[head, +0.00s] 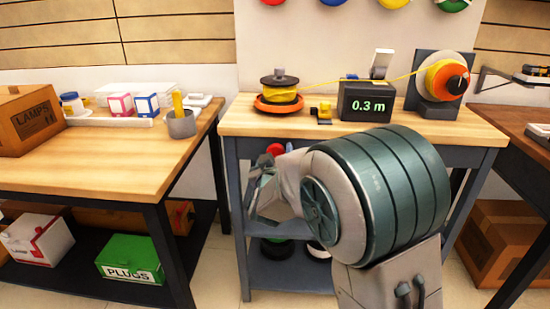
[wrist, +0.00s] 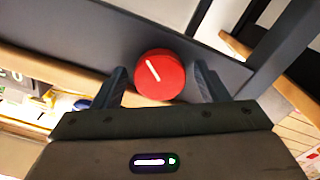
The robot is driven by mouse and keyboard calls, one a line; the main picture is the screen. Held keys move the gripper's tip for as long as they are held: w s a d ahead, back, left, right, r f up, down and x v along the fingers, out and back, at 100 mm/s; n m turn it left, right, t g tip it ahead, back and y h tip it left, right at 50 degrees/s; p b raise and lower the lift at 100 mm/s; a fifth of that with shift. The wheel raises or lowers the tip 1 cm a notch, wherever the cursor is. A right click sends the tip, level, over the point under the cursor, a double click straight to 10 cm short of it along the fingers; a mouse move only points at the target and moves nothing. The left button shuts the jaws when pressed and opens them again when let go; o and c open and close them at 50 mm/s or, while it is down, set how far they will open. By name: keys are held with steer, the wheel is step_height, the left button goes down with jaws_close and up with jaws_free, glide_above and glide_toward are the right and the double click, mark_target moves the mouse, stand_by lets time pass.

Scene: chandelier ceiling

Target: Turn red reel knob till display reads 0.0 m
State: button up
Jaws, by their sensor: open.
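The red reel knob (wrist: 160,75) is a round disc with a slanted white line on its face. In the wrist view it sits between the two open fingers of my gripper (wrist: 160,88), with a gap to each finger; I cannot tell whether the fingertips reach around it in depth. My gripper (head: 262,190) is partly hidden there by my arm.
The workbench (head: 238,122) carries an orange-based spool (head: 279,94) with yellow line, running past the display to an orange reel (head: 446,80) at right. A side table (head: 80,170) with boxes stands left, a darker table (head: 520,140) right. Several items fill the lower shelf.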

steer(key=shift+c, duration=0.4)
steer(key=c, duration=0.9)
steer(key=shift+m+b, duration=0.35)
steer(key=shift+m, duration=0.05)
steer(key=m+b, duration=0.7)
steer(key=m, duration=0.3)
steer(key=o, duration=1)
